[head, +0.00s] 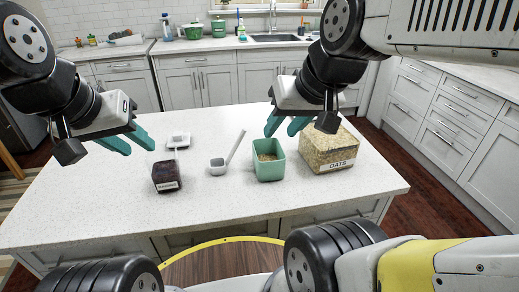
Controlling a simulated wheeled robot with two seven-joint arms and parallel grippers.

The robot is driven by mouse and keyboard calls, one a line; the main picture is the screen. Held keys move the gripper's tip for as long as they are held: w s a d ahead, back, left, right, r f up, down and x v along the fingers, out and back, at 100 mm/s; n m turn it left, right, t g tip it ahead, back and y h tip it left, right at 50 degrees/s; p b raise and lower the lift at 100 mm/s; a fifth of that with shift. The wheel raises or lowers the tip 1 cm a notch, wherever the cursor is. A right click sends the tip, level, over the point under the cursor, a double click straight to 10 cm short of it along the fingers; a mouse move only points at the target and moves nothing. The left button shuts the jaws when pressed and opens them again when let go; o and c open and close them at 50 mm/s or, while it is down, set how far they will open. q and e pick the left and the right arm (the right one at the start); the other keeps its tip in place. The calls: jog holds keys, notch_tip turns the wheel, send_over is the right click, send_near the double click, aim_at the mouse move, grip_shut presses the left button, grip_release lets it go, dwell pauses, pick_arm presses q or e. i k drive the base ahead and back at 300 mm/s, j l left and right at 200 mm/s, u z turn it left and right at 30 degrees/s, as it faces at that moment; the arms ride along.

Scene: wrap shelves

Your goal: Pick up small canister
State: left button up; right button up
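A small dark canister (166,178) with a white label stands on the white island counter, left of centre. It is the smaller of the two labelled containers. My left gripper (139,149) hangs in the air to the upper left of it in the head view, with its two teal fingers apart and nothing between them. My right gripper (281,132) hangs above the green tub (270,170), with its teal fingers also apart and empty. The dark canister is in full view.
A larger clear container labelled OATS (322,162) stands at the right. A grey scoop (218,167) lies between the dark canister and tub. A small white scale-like item (179,142) sits behind. The island's front left (80,215) is clear.

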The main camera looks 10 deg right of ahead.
aim_at(163, 165)
jog(key=u, duration=0.4)
jog(key=k+l+u, duration=0.1)
jog(key=u, duration=0.4)
jog(key=k+l+u, duration=0.15)
jog(key=l+u, duration=0.15)
jog(key=u, duration=0.2)
jog(key=k+l+u, duration=0.1)
jog(key=u, duration=0.4)
jog(key=k+l, duration=0.5)
jog(key=l, duration=0.15)
jog(key=i+l, duration=0.1)
